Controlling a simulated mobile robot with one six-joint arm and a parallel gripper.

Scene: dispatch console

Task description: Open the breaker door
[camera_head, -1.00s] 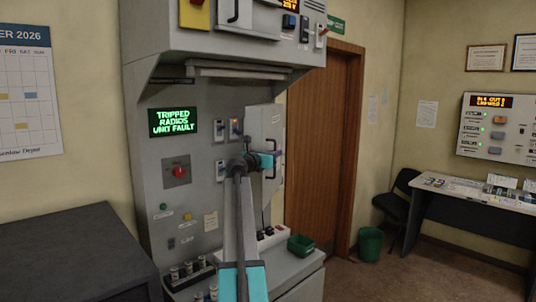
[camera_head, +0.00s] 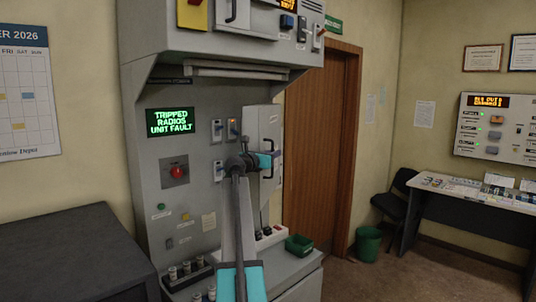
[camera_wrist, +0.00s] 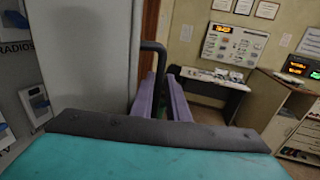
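The breaker door (camera_head: 262,130) is a pale grey upright panel on the right part of the console front, with a dark bar handle near its right edge. It fills the left of the wrist view (camera_wrist: 88,55) and looks closed, though a small gap would be hard to see. My gripper (camera_head: 270,160) is at the handle. In the wrist view, the dark handle (camera_wrist: 158,62) runs down between my two purple fingers (camera_wrist: 162,98), which look closed around it. The handle's lower part is hidden by the fingers and the wrist.
Breaker switches (camera_head: 217,137) sit left of the door, with a red knob (camera_head: 177,172) and a green-lit display (camera_head: 170,122) farther left. Open floor lies to the right, before a desk (camera_head: 470,197) and chair (camera_head: 392,200).

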